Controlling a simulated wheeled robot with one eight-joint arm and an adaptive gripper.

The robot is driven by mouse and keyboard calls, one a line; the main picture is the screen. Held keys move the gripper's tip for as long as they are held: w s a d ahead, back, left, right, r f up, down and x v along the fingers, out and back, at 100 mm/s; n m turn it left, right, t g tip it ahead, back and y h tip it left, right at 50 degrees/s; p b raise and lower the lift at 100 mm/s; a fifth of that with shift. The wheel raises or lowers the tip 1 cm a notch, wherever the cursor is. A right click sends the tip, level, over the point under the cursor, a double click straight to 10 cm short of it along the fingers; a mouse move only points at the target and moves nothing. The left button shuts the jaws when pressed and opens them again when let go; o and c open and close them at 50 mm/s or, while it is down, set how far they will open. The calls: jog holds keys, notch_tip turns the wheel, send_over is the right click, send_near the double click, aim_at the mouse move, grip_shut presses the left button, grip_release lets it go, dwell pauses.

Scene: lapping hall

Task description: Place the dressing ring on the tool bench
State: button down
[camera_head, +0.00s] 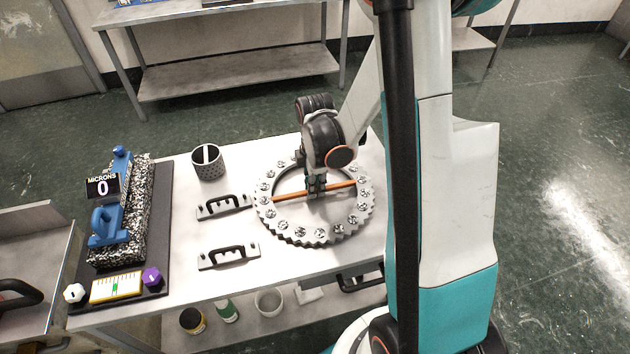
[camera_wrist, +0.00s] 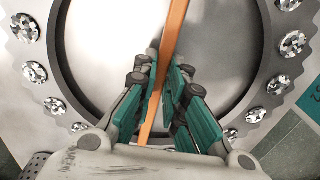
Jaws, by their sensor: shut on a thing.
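The dressing ring (camera_head: 327,234) is a grey toothed ring with several round speckled pads and an orange bar (camera_head: 286,197) across its open middle. In the head view it lies flat at the right part of the tool bench (camera_head: 195,285), or very close above it; I cannot tell which. My gripper (camera_head: 316,190) points down at the ring's middle and is shut on the orange bar. The wrist view shows the teal fingers (camera_wrist: 167,105) on both sides of the bar (camera_wrist: 172,45), with the ring (camera_wrist: 50,75) around them. My arm hides part of the ring's far side.
On the bench stand a perforated cup (camera_head: 207,163), two black-handled plates (camera_head: 224,206) (camera_head: 229,256), and a speckled block with blue handles (camera_head: 125,205) on a dark mat. A lower shelf holds a white bowl (camera_head: 268,301) and small containers. Another table (camera_head: 235,75) stands behind.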

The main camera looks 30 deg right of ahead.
jog(key=shift+f, duration=0.25)
jog(key=shift+f, duration=0.1)
jog(key=c, duration=1.7)
grip_release()
jog(key=shift+o, duration=0.2)
notch_tip(320, 180, up, 12)
jog(key=p, duration=0.4)
